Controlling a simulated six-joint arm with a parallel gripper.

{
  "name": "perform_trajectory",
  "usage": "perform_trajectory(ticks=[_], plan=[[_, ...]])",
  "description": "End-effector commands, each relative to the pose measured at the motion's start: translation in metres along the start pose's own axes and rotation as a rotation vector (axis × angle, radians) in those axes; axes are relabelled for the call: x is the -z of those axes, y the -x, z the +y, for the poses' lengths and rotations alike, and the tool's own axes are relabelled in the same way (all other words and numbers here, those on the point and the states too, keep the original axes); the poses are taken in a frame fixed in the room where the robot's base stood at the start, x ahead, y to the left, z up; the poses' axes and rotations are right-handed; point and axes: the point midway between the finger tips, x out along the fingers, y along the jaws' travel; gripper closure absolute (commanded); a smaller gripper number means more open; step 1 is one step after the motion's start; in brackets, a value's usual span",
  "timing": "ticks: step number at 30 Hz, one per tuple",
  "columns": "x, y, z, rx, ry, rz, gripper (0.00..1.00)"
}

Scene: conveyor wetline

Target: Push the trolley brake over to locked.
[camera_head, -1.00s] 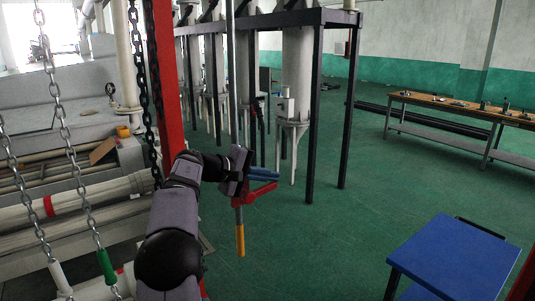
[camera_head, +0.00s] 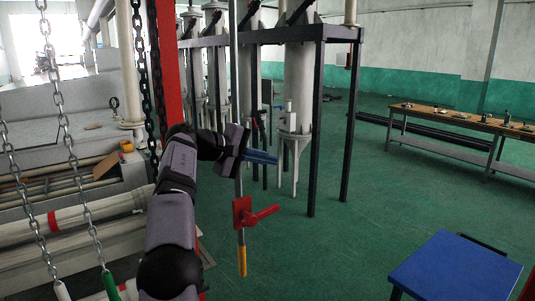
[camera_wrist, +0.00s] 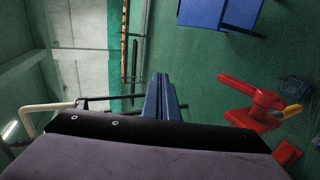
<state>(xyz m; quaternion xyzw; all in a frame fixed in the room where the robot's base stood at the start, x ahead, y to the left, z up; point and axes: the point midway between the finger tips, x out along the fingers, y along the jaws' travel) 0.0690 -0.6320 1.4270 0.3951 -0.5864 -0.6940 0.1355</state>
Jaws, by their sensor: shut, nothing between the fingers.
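A red lever (camera_head: 262,215) sticks out to the right, tilted slightly up, from a red block (camera_head: 241,210) on a thin grey upright rod with a yellow lower end (camera_head: 242,260). It looks like the brake handle; I see no locked marking. My gripper (camera_head: 275,158) has blue fingers, shut and empty, pointing right. It is above the lever, with a clear gap between them. In the wrist view the shut fingers (camera_wrist: 160,82) are at the centre, and the red lever (camera_wrist: 250,95) is to their right, apart from them.
A blue-topped table or cart (camera_head: 455,268) stands at lower right. A long wooden bench (camera_head: 460,116) with small items is behind it. Hanging chains (camera_head: 62,130) and a red post (camera_head: 168,65) are at left. Green floor (camera_head: 340,240) right of the lever is free.

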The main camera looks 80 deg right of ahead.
Motion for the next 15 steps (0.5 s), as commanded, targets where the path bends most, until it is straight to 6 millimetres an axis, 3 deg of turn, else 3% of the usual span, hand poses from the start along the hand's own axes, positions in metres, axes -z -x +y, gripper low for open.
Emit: perform_trajectory(ticks=[8, 15], plan=[[0.0, 0.004, 0.006, 0.001, 0.0, 0.0, 1.0], [0.001, 0.007, -0.004, -0.008, -0.078, -0.006, 1.0]])
